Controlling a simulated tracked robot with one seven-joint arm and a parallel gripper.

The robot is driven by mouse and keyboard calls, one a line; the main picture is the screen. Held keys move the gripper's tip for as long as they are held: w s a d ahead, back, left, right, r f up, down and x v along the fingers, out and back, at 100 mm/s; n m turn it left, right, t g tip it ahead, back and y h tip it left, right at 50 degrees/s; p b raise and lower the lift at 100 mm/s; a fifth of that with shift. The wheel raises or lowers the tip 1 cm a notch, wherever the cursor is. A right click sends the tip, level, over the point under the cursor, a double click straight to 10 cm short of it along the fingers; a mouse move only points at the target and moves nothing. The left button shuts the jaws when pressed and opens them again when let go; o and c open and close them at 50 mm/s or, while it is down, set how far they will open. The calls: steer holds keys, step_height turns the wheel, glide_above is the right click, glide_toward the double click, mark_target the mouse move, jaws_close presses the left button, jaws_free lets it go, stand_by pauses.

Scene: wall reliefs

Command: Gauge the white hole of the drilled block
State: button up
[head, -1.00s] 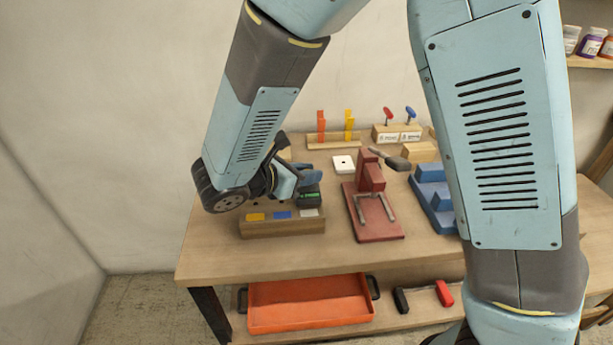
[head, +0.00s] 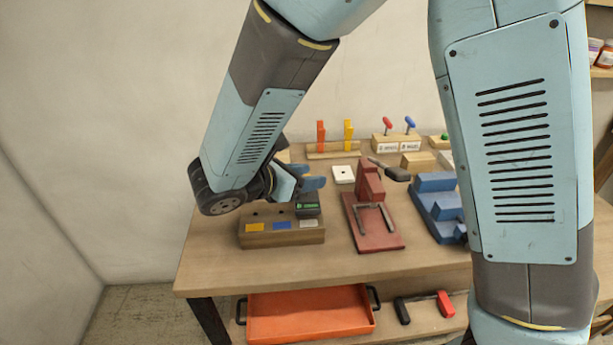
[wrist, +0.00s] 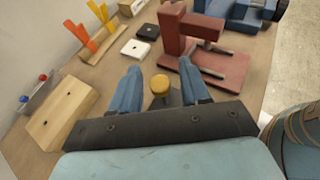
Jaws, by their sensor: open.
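The drilled block (head: 282,238) is a wooden block at the front left of the table in the head view, with yellow, blue and white labels on its front. A dark piece with a green patch (head: 307,204) is at its right end, above the white label (head: 308,224); the hole there is hidden. My gripper (head: 312,185) is just above and behind that piece. In the wrist view my gripper (wrist: 160,92) is open, its blue fingers apart on either side of a yellow round knob (wrist: 160,84). I cannot tell whether they touch it.
A red fixture (head: 372,222) stands right of the block. A white plate with a hole (head: 343,174) and orange and yellow uprights (head: 321,136) are behind. A blue stepped block (head: 437,208) is further right. An orange tray (head: 310,314) is on the lower shelf.

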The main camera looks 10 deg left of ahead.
steer(key=v, duration=1.3)
steer(key=shift+s+a, duration=0.2)
steer(key=shift+s, duration=0.05)
steer(key=shift+s, duration=0.1)
